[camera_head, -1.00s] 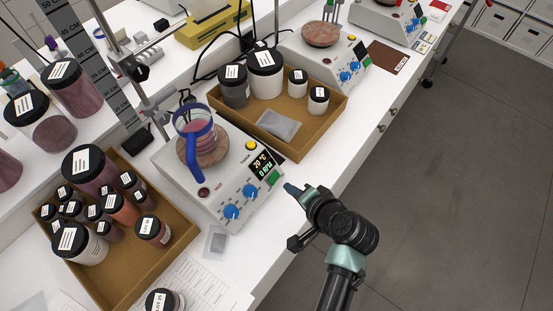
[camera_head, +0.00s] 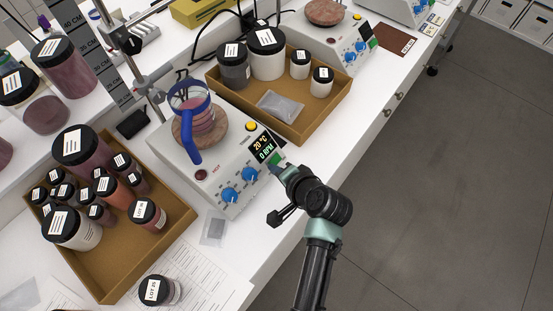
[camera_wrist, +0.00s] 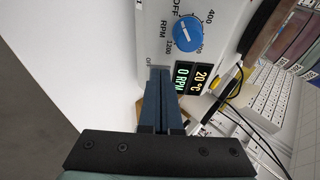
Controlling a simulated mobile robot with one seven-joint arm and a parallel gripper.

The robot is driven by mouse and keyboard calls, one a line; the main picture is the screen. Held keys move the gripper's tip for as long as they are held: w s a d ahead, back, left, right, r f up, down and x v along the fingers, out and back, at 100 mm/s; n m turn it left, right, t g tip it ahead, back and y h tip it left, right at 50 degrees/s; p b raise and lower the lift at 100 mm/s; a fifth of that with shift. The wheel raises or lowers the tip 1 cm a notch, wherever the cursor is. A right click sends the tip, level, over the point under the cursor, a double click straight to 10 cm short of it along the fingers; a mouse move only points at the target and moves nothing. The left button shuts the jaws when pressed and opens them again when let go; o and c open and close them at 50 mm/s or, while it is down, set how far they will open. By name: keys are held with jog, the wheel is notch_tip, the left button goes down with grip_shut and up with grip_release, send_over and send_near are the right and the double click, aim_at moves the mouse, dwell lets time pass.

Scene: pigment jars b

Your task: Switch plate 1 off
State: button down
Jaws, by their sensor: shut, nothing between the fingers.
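The nearest hot plate (camera_head: 232,180) is white, with two blue knobs, a yellow button and a lit display (camera_head: 263,148) reading 20 °C and 0 RPM. No plate number is readable on it. A green switch (camera_head: 276,158) shows beside the display. My gripper (camera_head: 277,171) is shut and empty, its tips at the front panel right by that switch. I cannot tell whether they touch. In the wrist view my shut fingers (camera_wrist: 161,82) point at the panel next to the display (camera_wrist: 189,78) and a blue knob (camera_wrist: 187,34); they hide the switch there.
A blue-handled beaker (camera_head: 193,118) stands on the plate's round top. Cardboard trays of jars (camera_head: 177,213) (camera_head: 300,140) flank the plate. Another hot plate (camera_head: 335,42) is behind. The bench front edge and open floor (camera_head: 430,200) lie to the right.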

jog(key=shift+w+a+f, duration=0.1)
dwell(0.3)
jog(key=shift+w+a+f+b, duration=0.15)
jog(key=shift+a+f+b, duration=0.1)
jog(key=shift+b, duration=0.1)
jog(key=d+p+v, duration=0.1)
jog(key=v, duration=1.5)
jog(key=shift+r+p, duration=0.25)
jog(key=shift+p, duration=0.05)
jog(key=shift+w+d, duration=0.1)
